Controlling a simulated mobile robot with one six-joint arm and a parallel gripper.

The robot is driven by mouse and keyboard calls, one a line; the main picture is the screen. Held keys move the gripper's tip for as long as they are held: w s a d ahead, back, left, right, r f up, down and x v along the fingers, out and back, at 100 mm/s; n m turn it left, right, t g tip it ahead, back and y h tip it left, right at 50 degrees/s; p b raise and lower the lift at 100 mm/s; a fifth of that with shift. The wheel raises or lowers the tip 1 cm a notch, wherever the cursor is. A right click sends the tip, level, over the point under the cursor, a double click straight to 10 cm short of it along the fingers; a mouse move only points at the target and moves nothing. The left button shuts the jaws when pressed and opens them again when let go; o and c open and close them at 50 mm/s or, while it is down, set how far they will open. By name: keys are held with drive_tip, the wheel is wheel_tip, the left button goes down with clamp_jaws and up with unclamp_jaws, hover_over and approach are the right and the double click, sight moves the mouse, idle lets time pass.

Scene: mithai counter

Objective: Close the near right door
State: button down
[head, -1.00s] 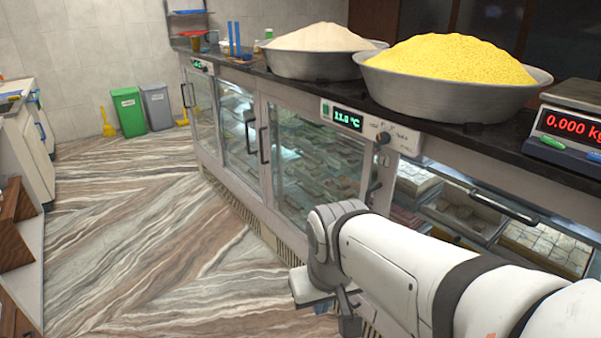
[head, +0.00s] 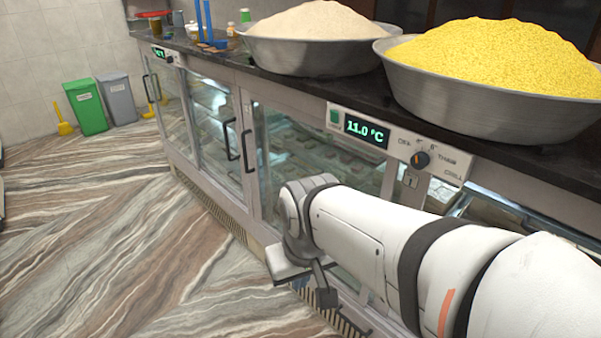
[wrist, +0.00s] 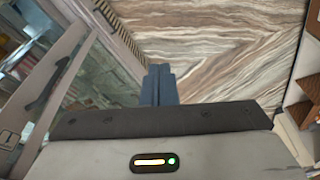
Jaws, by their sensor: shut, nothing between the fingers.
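The near unit of the glass-fronted counter stands ahead of me, below a control panel (head: 388,140) reading 11.0 °C. The near right door (head: 500,208) shows only as a strip of frame and glass at the right of the head view. It seems to stand swung out, but my arm hides most of it, so its angle is unclear. My gripper (wrist: 160,85) is shut and empty, with its fingers over the floor in the wrist view. A framed glass door with a dark handle (wrist: 62,66) is left of the fingers, apart from them; which door is unclear.
A pan of yellow sweets (head: 480,105) and a pan of pale powder (head: 312,62) stand on the dark countertop. A green bin (head: 84,106) and a grey bin (head: 117,99) stand by the far wall. The marble floor (head: 120,235) left of the counter is clear.

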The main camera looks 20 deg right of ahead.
drive_tip(key=shift+r, duration=0.1)
drive_tip(key=w+d+f+m+g+h+b, duration=0.1)
drive_tip(key=w+d+f+g+h+b, duration=0.3)
drive_tip(key=d, duration=0.3)
drive_tip(key=w+d+f+g+h+b, duration=0.2)
drive_tip(key=w+d+f+h+b, duration=0.2)
drive_tip(key=w+d+f, duration=0.15)
drive_tip(key=w+d+f+m+h+b, duration=0.1)
drive_tip(key=w+d+f+h+b, duration=0.2)
drive_tip(key=w+h, duration=0.35)
drive_tip(key=w+d+f+h+b, duration=0.2)
drive_tip(key=w+d+h, duration=0.1)
drive_tip(key=w, duration=0.6)
drive_tip(key=s+d, duration=0.6)
drive_tip(key=d, duration=0.6)
drive_tip(key=shift+f, duration=0.2)
